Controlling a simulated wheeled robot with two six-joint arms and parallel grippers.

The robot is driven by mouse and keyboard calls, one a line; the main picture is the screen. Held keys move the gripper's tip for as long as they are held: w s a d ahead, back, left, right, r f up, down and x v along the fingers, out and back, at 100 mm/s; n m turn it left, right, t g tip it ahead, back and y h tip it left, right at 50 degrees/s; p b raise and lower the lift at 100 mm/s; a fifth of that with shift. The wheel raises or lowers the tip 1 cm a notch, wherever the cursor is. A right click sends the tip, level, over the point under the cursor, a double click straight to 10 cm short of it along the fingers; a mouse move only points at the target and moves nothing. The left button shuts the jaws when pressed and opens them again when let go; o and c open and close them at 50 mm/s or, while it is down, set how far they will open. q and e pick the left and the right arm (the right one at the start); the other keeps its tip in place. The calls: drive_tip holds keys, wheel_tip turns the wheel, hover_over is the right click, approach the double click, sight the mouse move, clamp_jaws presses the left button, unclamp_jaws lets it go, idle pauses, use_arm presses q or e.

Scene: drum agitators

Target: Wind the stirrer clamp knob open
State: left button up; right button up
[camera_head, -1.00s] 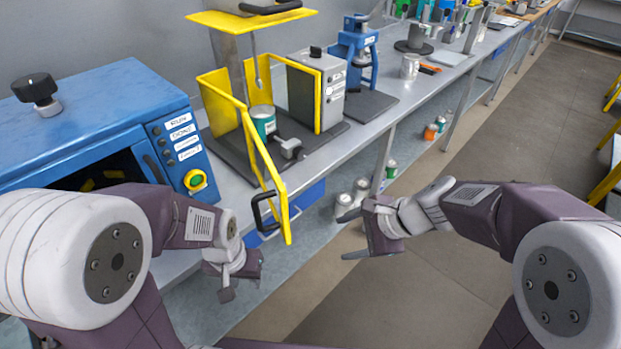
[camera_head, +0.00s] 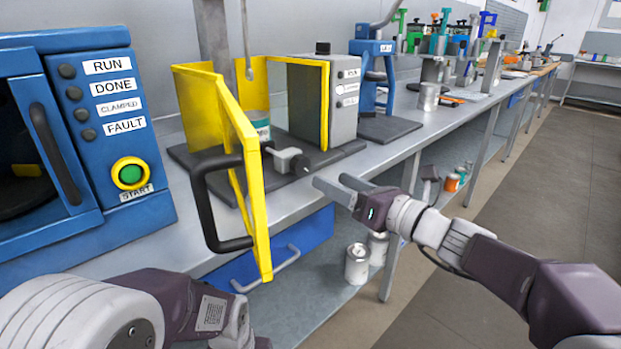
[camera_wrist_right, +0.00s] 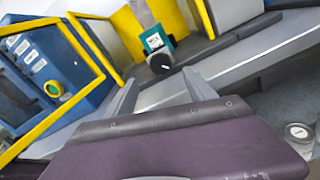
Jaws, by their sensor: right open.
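The stirrer clamp is a grey block (camera_head: 285,160) at the front of the stirrer's dark base, with a black knob (camera_head: 300,165) facing my right gripper. In the right wrist view the knob (camera_wrist_right: 160,63) is round and black with a pale mark, in front of a teal can (camera_wrist_right: 155,40). My right gripper (camera_head: 333,184) is open and empty, in front of the bench edge, to the right of and slightly below the knob. In the wrist view the knob lies between and beyond the fingertips (camera_wrist_right: 161,80), apart from them. My left gripper's fingers are out of view.
The yellow guard door (camera_head: 245,170) with its black handle (camera_head: 212,205) stands swung out, left of the clamp. A blue machine (camera_head: 115,160) is at left. A grey control box (camera_head: 345,95) stands right of the stirrer. Cans (camera_head: 357,264) sit on the lower shelf.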

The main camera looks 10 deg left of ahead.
sight(304, 168)
drive_tip(key=b+x, duration=0.1)
drive_tip(key=x, duration=0.7)
drive_tip(key=shift+w+a+f, duration=0.15)
drive_tip(key=shift+a, duration=0.05)
drive_tip(key=shift+c, duration=0.3)
drive_tip(key=c, duration=1.3)
drive_tip(key=shift+f+n+b, duration=0.2)
drive_tip(key=shift+n+b, duration=0.9)
drive_tip(key=shift+b, duration=0.15)
drive_tip(key=n+b, duration=0.2)
drive_tip(key=shift+n, duration=0.4)
drive_tip(key=shift+r+n+b, duration=0.1)
drive_tip(key=shift+n+b, duration=0.55)
drive_tip(key=shift+n, duration=0.15)
